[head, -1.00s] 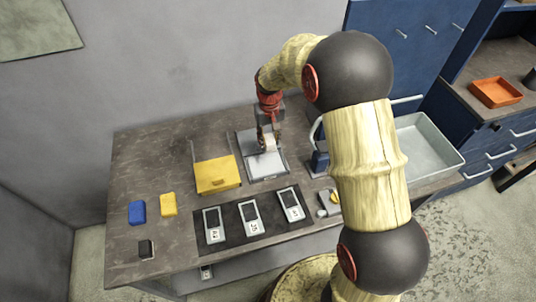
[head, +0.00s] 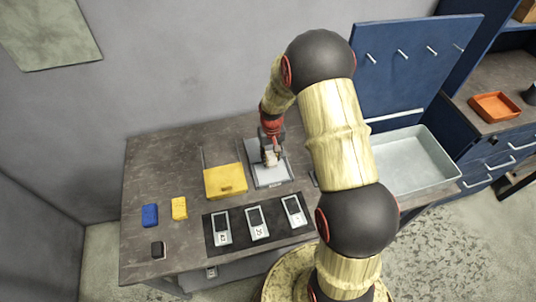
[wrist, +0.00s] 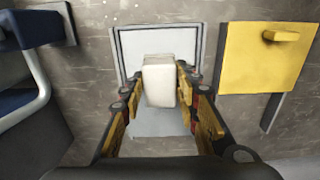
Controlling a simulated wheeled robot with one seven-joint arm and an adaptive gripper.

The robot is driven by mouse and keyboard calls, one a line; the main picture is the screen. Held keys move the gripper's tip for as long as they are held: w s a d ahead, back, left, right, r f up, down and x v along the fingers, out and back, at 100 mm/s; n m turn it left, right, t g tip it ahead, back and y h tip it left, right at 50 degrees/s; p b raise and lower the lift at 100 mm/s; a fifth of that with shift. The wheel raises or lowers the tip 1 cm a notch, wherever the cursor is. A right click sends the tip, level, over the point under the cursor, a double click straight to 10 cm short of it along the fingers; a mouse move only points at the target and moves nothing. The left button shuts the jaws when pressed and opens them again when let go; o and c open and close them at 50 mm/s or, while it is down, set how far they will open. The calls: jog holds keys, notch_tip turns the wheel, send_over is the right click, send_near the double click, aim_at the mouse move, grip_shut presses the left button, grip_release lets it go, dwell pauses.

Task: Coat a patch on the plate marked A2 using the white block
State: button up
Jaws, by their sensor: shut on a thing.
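My gripper (head: 271,147) is shut on the white block (wrist: 160,82), which also shows in the head view (head: 271,158). The block is over a grey tray (wrist: 119,48) with a pale inside, low over its middle; I cannot tell whether it touches. The tray also shows in the head view (head: 284,182). In the head view, a left plate (head: 221,228), a middle plate (head: 256,222) and a right plate (head: 293,210) lie on a dark mat (head: 238,231). Each has a dark face and a small label, too small to read surely.
A yellow lidded box (head: 225,181) stands left of the tray. A blue block (head: 150,215), a yellow block (head: 179,208) and a small dark block (head: 158,250) lie at the table's left. A grey basin (head: 412,165) is at the right. My arm hides the table's right part.

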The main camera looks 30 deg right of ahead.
aim_at(271, 171)
jog(key=shift+w+f+b, duration=0.1)
jog(key=shift+f+b, duration=1.55)
jog(key=shift+f, duration=1.35)
jog(key=shift+f+b, duration=0.4)
jog(key=shift+f, duration=0.15)
jog(key=shift+r+p, duration=2.1)
jog(key=shift+r, duration=1.5)
jog(key=shift+f, duration=0.1)
